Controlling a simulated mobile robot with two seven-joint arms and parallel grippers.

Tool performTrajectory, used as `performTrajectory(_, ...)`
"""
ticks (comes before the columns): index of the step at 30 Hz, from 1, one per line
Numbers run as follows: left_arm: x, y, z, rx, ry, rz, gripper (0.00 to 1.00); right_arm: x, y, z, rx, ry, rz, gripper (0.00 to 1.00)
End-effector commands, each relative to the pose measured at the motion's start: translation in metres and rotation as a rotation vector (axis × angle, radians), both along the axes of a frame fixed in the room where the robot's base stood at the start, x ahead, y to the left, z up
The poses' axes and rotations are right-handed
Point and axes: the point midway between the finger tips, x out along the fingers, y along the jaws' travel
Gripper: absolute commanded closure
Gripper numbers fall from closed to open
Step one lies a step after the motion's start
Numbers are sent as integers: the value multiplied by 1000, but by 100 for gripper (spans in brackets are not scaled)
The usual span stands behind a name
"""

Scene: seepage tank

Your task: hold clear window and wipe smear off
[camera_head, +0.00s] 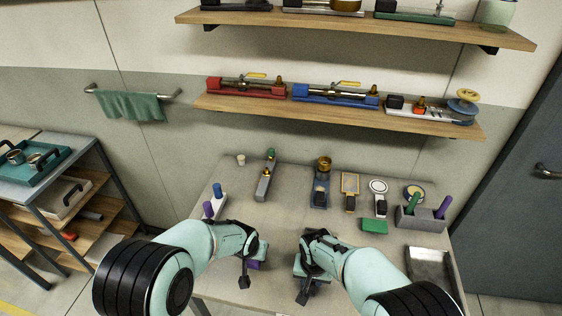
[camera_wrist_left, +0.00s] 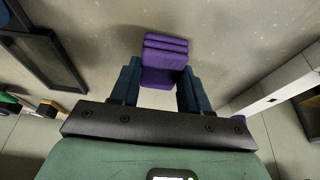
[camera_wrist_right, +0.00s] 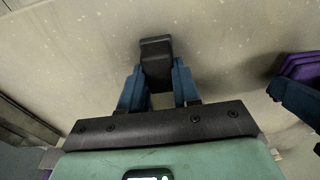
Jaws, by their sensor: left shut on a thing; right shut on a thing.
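My left gripper (camera_wrist_left: 155,92) is shut on a purple folded pad (camera_wrist_left: 163,62). The pad also shows at the side of the right wrist view (camera_wrist_right: 302,66). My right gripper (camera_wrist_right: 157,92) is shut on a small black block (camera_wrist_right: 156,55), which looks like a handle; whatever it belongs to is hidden. Both grippers are over the table's front part, apart, the left one (camera_head: 254,258) left of the right one (camera_head: 304,268) in the head view. I cannot pick out a clear window or a smear for certain. A yellow-framed tool with a black handle (camera_head: 350,184) lies on the table.
A white round-headed tool (camera_head: 378,187), a green block (camera_head: 375,226), a holder with coloured pens (camera_head: 422,218) and a metal tray (camera_head: 431,266) occupy the right side. A grey fixture (camera_head: 264,184) and a blue-based device (camera_head: 321,190) stand behind my grippers. Shelves hang above.

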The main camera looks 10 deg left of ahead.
Motion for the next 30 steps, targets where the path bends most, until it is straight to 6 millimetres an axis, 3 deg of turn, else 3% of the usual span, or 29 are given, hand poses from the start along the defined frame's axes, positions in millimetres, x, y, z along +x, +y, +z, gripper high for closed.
performTrajectory(5,9,-13,3,6,2,-61,79,-5,-2,-7,-10,16,0,100)
performTrajectory(8,25,-37,10,16,2,-177,79,-5,-2,-7,-10,17,0,100)
performTrajectory(12,50,-85,28,21,-1,-395,79,-5,-2,-7,-10,17,0,100)
performTrajectory(19,72,-148,60,-3,-24,-682,79,-5,-2,-7,-11,18,0,100)
performTrajectory(24,77,-167,73,-15,-38,-775,79,-5,-3,-7,-11,18,-1,100)
performTrajectory(30,77,-169,74,-17,-39,-787,79,-5,-3,-7,-11,19,-1,100)
